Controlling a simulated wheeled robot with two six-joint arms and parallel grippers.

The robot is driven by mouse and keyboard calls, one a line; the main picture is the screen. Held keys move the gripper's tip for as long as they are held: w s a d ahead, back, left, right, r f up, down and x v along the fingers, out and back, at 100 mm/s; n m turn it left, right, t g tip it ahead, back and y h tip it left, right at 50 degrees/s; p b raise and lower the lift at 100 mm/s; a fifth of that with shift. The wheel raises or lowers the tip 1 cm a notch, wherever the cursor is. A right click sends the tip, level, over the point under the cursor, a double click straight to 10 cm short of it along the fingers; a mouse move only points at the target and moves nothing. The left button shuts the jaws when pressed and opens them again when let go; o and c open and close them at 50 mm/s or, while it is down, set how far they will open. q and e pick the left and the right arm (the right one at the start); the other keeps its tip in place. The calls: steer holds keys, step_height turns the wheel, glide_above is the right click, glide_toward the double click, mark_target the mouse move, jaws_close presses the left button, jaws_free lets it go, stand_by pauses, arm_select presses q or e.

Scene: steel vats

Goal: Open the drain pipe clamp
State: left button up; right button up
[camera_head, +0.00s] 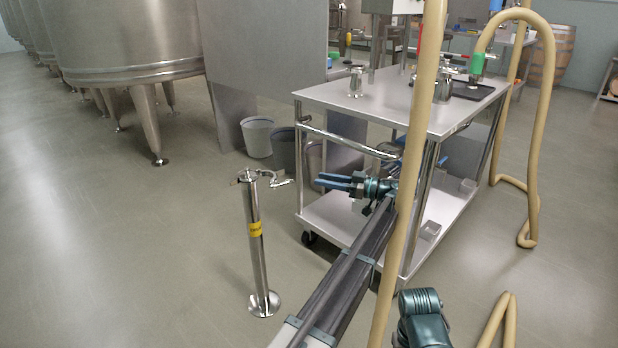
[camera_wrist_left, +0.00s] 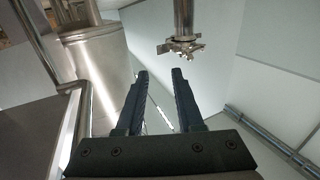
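The drain pipe (camera_head: 257,250) is an upright steel post with a yellow band and a round foot, standing on the floor left of the cart. Its clamp (camera_head: 262,176) sits around the top, with a small handle sticking out to the right. In the left wrist view the pipe end with its clamp (camera_wrist_left: 182,45) shows beyond the fingertips, slightly right of centre. My left gripper (camera_head: 322,182) is to the right of the clamp, pointing left at it, apart from it. Its two fingers are spread and empty, as the left wrist view shows too (camera_wrist_left: 161,76). My right gripper is not in view.
A steel cart (camera_head: 385,103) stands right behind my left gripper, with metal fittings on top. A beige hose (camera_head: 408,190) runs upright in front of it. Grey bins (camera_head: 258,137) and a large vat (camera_head: 125,35) stand behind. The floor left of the pipe is clear.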

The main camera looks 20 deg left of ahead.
arm_select(q)
steer(key=shift+d, duration=0.9)
steer(key=shift+c, duration=1.1)
steer(key=shift+s+m, duration=0.2)
steer(key=shift+m, duration=0.2)
steer(key=shift+c, duration=1.2)
steer(key=s+d+m+t, duration=0.1)
steer(key=m+t, duration=0.1)
steer(key=m, duration=0.3)
steer(key=s+d+m+t, duration=0.1)
steer(key=s+m+t, duration=0.1)
steer(key=m, duration=0.4)
steer(key=s+d+m+t+h, duration=0.1)
steer(key=s+m+t, duration=0.1)
steer(key=m, duration=0.3)
steer(key=shift+d+r+m+t, duration=0.1)
steer(key=shift+d+m+t, duration=0.1)
steer(key=shift+m+t, duration=0.15)
jaws_close()
steer(key=shift+s+d+m+t+h, duration=0.15)
steer(key=shift+d+m+t, duration=0.15)
steer(key=shift+m, duration=0.7)
steer(key=shift+s+d+m+t+h, duration=0.2)
steer(key=shift+m+t, duration=0.15)
steer(key=shift+m, duration=0.7)
steer(key=shift+s+d+m+t+h, duration=0.1)
steer(key=shift+d+m+t+h, duration=0.15)
steer(key=shift+m, duration=0.75)
